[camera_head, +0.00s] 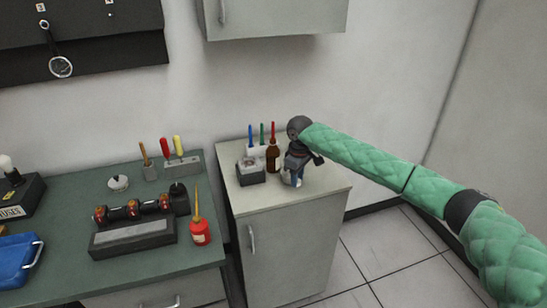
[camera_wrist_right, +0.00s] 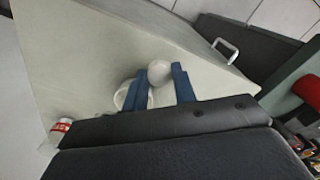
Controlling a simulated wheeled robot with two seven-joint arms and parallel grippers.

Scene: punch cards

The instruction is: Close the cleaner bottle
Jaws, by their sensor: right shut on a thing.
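My right gripper (camera_head: 293,176) reaches down over the right part of the small cabinet top, its blue fingers low near the surface. In the right wrist view the fingers (camera_wrist_right: 163,85) are closed on a small white rounded piece (camera_wrist_right: 160,72), which looks like a cap. A larger white round thing (camera_wrist_right: 121,95) shows partly behind the left finger; I cannot tell if it is the cleaner bottle's body or whether the two touch. A brown bottle (camera_head: 272,157) stands upright just left of the gripper. My left gripper is not in view.
On the small cabinet (camera_head: 315,187) are a grey box (camera_head: 250,172) and upright blue, green and red tools behind it. The green workbench (camera_head: 150,275) at left holds a red oil can (camera_head: 200,232) and a roller device (camera_head: 132,236). The cabinet top's front right is clear.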

